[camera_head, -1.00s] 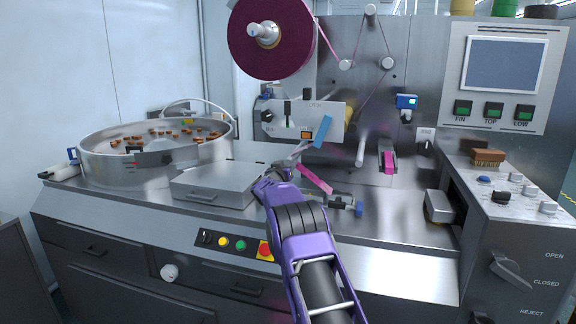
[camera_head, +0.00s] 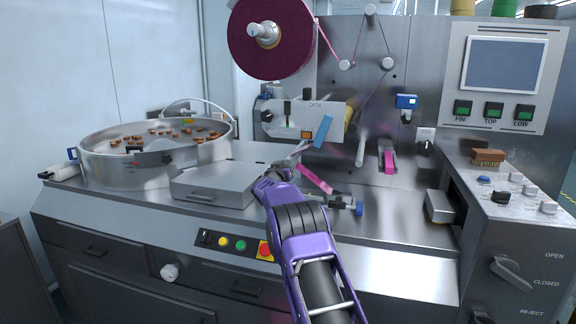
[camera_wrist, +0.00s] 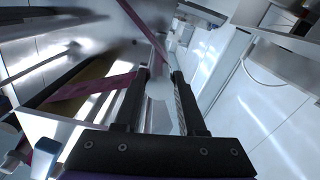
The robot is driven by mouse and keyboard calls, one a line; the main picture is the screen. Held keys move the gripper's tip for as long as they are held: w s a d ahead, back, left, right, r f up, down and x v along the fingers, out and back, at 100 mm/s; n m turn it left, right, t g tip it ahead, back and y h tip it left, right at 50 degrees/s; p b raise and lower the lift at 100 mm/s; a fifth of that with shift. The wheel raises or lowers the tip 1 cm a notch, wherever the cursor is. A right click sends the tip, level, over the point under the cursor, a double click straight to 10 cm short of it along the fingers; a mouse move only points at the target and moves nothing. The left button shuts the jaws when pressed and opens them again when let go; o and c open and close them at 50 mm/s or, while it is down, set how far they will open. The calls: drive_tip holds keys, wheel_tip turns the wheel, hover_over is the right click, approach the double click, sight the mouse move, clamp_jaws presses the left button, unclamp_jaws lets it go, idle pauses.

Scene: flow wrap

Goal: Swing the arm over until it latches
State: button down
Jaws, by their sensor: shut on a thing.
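My gripper (camera_head: 283,166) is at the middle of the machine's deck, below the printer plate (camera_head: 285,118). A thin grey bar (camera_head: 300,149) rises from beside my gripper toward a tilted blue piece (camera_head: 322,132) at the plate's right end. In the wrist view my two dark fingers (camera_wrist: 160,78) stand on either side of a thin pale grey piece (camera_wrist: 159,108), shut on it. I take it to be the swing arm, but its shape and any latch are hard to make out. My gripper partly hides the grip in the head view.
A pink strip (camera_head: 315,180) slants just right of my gripper, and a blue-ended knob (camera_head: 359,208) lies beyond it. A flat metal box (camera_head: 215,184) and a round bowl (camera_head: 100,165) with brown pieces stand left. A film roll (camera_head: 240,50) hangs above.

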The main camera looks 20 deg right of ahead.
drive_tip(key=shift+s+d+r, duration=0.15)
drive_tip(key=shift+d+r, duration=0.05)
drive_tip(key=shift+d, duration=0.1)
drive_tip(key=shift+s+d+r+n+p, duration=0.1)
drive_tip(key=shift+s+d+n+p, duration=0.4)
drive_tip(key=shift+s+d+n, duration=0.35)
drive_tip(key=shift+s+d+r+n+p, duration=0.1)
drive_tip(key=shift+s+d+n+p, duration=0.4)
drive_tip(key=shift+d, duration=0.5)
drive_tip(key=shift+w, duration=0.1)
drive_tip(key=c, duration=0.5)
unclamp_jaws()
drive_tip(key=shift+f, duration=0.1)
drive_tip(key=v, duration=1.7)
drive_tip(key=shift+a+b, duration=0.2)
drive_tip(key=shift+b, duration=0.25)
